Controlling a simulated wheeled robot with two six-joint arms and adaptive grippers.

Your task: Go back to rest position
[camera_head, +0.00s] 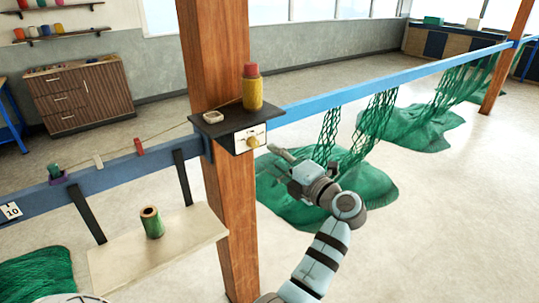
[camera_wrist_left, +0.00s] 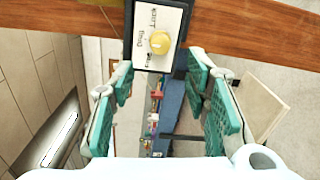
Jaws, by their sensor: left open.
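My left gripper (camera_head: 277,152) is open and empty in the head view, just right of a white panel (camera_head: 240,137) with a yellow knob (camera_head: 252,142). The panel is on the front of a dark shelf (camera_head: 212,125) fixed to the wooden post (camera_head: 232,215). In the left wrist view, the open teal-padded fingers (camera_wrist_left: 163,85) stand on either side of the picture. The yellow knob (camera_wrist_left: 160,42) shows beyond them, apart from the pads. My right gripper is in neither view.
A red-topped yellow spool (camera_head: 252,90) stands on the dark shelf. A blue rail (camera_head: 370,85) runs past the post, with green nets (camera_head: 365,120) hanging from it. A pale board (camera_head: 150,250) holds a green spool (camera_head: 152,222). Open floor (camera_head: 450,230) lies to the right.

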